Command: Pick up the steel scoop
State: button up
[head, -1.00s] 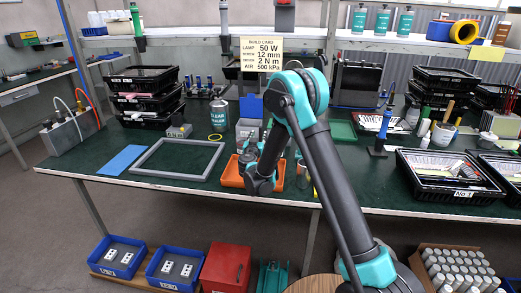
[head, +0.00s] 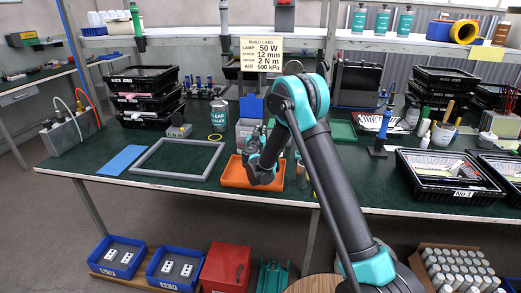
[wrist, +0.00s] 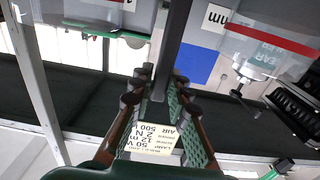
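I cannot make out the steel scoop for certain in either view. In the head view, my gripper (head: 262,174) hangs over the orange tray (head: 235,176) near the table's front edge, and my arm hides part of the tray. In the wrist view, my gripper (wrist: 160,98) shows two green-padded fingers standing apart, with a gap between them. A dark bar (wrist: 173,45) runs down the picture towards this gap. I cannot tell what it is, and I see no finger shut on it.
A grey frame (head: 178,142) and a blue mat (head: 123,159) lie left of the tray. A black No 1 tray (head: 450,190) lies right. The build card (head: 261,55) hangs above.

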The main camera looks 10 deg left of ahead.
grip_shut()
notch_tip(320, 180, up, 20)
dwell(0.8)
dwell(0.4)
